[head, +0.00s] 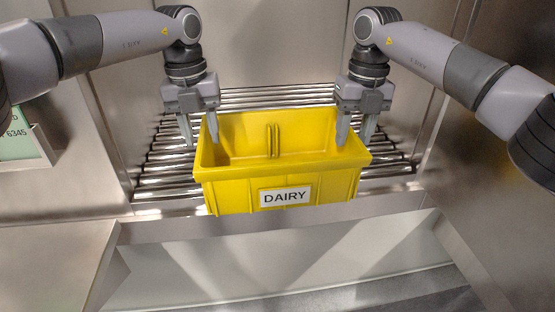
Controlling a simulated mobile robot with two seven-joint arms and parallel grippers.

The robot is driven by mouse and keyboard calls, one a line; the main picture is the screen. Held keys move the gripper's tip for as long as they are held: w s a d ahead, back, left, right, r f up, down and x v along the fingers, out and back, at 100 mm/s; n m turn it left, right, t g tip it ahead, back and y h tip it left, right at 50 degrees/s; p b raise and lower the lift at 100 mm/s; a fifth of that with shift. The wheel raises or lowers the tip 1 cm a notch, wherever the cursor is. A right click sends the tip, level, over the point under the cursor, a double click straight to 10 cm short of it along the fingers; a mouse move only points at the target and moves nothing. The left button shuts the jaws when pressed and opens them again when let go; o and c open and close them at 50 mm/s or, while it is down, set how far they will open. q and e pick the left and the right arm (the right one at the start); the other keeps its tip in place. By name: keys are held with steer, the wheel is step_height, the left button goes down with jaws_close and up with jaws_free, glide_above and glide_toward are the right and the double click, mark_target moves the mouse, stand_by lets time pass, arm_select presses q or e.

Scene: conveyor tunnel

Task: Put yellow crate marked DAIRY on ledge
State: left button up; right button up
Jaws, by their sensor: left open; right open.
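The yellow crate (230,195) with a white DAIRY label stands upright and empty on the roller conveyor (160,175), close to its front edge. My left gripper (200,138) points down at the crate's left end, open, its fingers near the left wall, one outside and one over the rim. My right gripper (355,138) points down at the right end, open, its fingers near the right wall. I cannot tell whether either gripper touches the crate. A metal ledge (50,262) shows at the lower left; I cannot tell whether it is the task's ledge.
Metal walls (120,40) close in the conveyor at the left, back and right. A metal lip (260,228) runs along its front. A green card (15,138) in a holder is at the left. Free rollers show behind and beside the crate.

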mark_target(205, 147)
arm_select(q)
steer(key=shift+d+f, duration=0.1)
steer(key=shift+f, duration=1.85)
arm_select(e)
steer(key=shift+a+f, duration=0.1)
steer(key=shift+f, duration=1.85)
arm_select(q)
jaws_close()
arm_select(e)
jaws_close()
arm_select(q)
steer(key=shift+r, duration=0.1)
arm_select(e)
steer(key=shift+r, duration=0.1)
